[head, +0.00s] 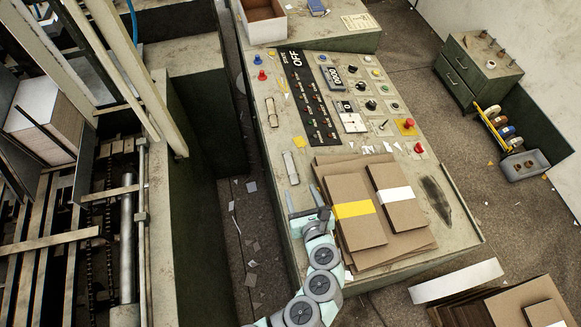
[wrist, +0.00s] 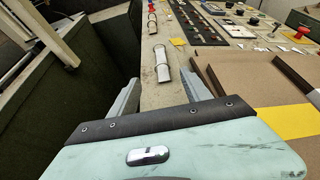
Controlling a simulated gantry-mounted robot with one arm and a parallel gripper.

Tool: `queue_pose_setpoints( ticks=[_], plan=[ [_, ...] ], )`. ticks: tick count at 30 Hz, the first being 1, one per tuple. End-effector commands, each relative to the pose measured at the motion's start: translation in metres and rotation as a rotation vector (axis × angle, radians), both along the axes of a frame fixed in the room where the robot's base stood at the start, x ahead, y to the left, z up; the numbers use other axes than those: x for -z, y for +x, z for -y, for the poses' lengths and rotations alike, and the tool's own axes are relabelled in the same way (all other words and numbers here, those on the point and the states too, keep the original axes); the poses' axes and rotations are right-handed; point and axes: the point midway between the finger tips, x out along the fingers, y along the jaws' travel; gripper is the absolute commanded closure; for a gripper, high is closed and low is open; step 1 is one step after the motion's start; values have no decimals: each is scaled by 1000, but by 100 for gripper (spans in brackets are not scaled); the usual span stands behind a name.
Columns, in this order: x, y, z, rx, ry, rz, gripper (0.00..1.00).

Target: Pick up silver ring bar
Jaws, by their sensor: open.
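Two silver bars with bands or rings lie on the left strip of the control desk. The nearer silver bar (head: 291,167) is just beyond my gripper (head: 304,203); it also shows in the wrist view (wrist: 162,66), ahead of and between the lines of the fingers. The farther silver bar (head: 272,112) lies higher up the strip and also shows in the wrist view (wrist: 152,24). I cannot tell which one the task means. My gripper also shows in the wrist view (wrist: 161,82), its two fingers apart with nothing between them.
Brown greyboard sheets (head: 333,178) with yellow and white bands are stacked right of my gripper. A black switch panel (head: 308,100) with knobs and buttons is beyond. A small yellow scrap (head: 298,145) lies near the bars. The desk's left edge drops to the floor.

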Motion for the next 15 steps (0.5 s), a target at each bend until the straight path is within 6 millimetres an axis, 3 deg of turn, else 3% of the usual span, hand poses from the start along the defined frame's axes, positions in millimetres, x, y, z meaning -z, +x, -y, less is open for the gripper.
queue_pose_setpoints(
  ticks=[9,15],
  plan=[
    [14,36,-9,-1,-6,1,44],
    [21,48,-12,0,-7,0,44]
  ],
)
